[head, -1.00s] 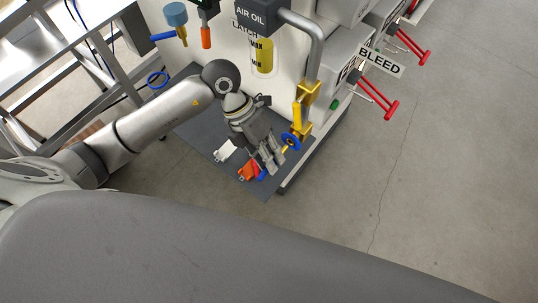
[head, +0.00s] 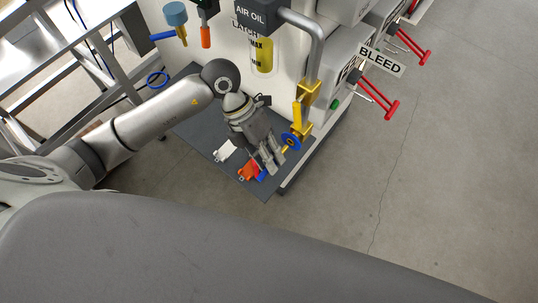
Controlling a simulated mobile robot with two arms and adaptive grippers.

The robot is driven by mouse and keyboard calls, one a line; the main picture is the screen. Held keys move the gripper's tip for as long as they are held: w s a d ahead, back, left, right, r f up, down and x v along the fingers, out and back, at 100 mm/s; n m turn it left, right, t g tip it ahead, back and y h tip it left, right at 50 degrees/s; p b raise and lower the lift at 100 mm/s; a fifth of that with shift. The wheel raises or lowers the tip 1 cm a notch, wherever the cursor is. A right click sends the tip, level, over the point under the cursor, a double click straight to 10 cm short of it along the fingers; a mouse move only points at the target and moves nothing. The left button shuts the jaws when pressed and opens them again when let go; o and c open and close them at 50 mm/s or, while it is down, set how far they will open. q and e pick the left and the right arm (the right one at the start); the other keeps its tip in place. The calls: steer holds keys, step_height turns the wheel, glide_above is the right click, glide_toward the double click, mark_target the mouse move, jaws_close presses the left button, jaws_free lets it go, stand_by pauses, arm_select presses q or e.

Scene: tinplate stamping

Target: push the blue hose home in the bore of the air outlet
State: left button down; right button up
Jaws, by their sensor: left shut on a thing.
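My left gripper (head: 271,168) points down over the dark base plate, in front of the white machine. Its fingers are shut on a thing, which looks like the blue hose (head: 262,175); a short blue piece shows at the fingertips. The fingers hide most of the grip. A blue ring (head: 291,141) shows just right of the gripper, below a brass fitting with a yellow lever (head: 297,114). I cannot tell whether this ring belongs to the hose. I cannot make out the bore of the air outlet or whether the hose is in it. My right gripper is not in view.
An orange part (head: 247,172) and a white part (head: 225,151) lie by the gripper on the dark plate (head: 200,128). A grey pipe (head: 316,50) runs down beside the lever. Red handles (head: 386,101) jut out at right. The floor at right is clear.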

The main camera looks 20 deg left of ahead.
arm_select(q)
steer(key=shift+w+d+b, duration=0.25)
steer(key=shift+w+d, duration=0.05)
steer(key=shift+w, duration=0.45)
steer(key=shift+w+d+b, duration=0.25)
steer(key=shift+w, duration=0.45)
steer(key=c, duration=1.3)
jaws_free()
steer(key=shift+o, duration=0.2)
